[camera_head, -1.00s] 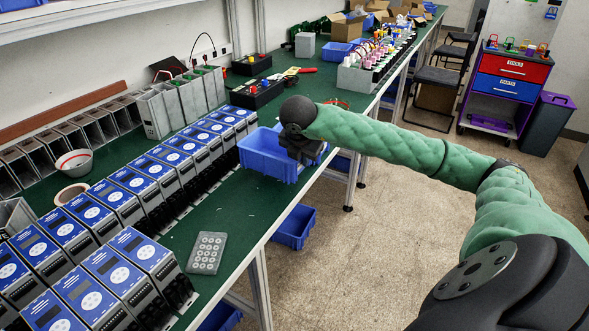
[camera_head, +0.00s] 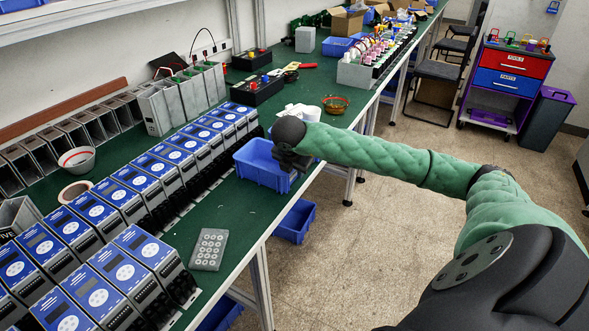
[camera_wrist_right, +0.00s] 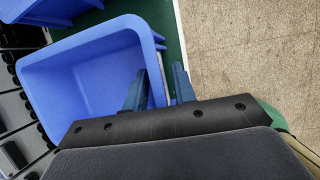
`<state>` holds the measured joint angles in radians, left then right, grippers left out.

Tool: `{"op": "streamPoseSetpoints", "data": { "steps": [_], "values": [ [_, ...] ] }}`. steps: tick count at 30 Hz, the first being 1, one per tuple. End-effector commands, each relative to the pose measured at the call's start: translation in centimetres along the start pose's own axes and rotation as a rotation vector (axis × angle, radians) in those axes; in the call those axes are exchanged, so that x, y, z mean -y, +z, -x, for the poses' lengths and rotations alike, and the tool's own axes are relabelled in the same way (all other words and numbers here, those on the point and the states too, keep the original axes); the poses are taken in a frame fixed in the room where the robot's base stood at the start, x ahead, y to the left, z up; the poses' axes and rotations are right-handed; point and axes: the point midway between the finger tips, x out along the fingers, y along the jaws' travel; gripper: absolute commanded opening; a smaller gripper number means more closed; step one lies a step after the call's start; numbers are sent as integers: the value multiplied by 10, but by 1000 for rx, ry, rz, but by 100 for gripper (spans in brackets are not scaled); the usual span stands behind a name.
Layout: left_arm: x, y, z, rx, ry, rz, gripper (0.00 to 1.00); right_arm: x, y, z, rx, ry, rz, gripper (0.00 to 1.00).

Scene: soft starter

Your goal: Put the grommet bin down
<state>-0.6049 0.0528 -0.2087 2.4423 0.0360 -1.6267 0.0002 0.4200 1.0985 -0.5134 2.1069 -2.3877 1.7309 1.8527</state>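The blue grommet bin (camera_head: 258,170) sits on the green bench (camera_head: 245,200) near its front edge, beside the row of blue-topped starters. Its inside looks empty in the part the right wrist view shows (camera_wrist_right: 85,85). My right gripper (camera_head: 292,163) is at the bin's right wall. In the right wrist view, the fingers (camera_wrist_right: 160,78) straddle that wall, one inside and one outside, with a gap showing beside the wall, so they look open. The bin's underside is hidden, but it appears to rest on the bench. My left gripper is not in view.
Rows of starters (camera_head: 130,195) stand left of the bin. A grey keypad-like plate (camera_head: 208,249) lies nearer on the bench. A bowl (camera_head: 335,104) and white items (camera_head: 303,111) stand behind my right wrist. Another blue bin (camera_head: 294,221) is below the bench edge.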

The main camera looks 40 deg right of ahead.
Motion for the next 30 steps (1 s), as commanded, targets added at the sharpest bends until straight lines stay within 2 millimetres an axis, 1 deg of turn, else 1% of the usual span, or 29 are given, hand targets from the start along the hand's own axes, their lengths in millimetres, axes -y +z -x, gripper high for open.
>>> {"op": "streamPoseSetpoints", "data": {
  "steps": [9, 11, 14, 17, 27, 30],
  "values": [
    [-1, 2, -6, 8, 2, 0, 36, 0, 0, 1, 0, 0, 0, 32],
    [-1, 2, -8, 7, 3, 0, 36, 0, 0, 3, 0, 1, 0, 32],
    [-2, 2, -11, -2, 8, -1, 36, 0, -1, 11, -1, 3, 0, 32],
    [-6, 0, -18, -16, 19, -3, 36, 0, -1, 26, 1, 4, 0, 32],
    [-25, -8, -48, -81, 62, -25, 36, -1, 0, 91, 1, 4, 0, 32],
    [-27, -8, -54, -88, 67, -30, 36, -1, 0, 104, 0, 3, 0, 32]
  ]
}}
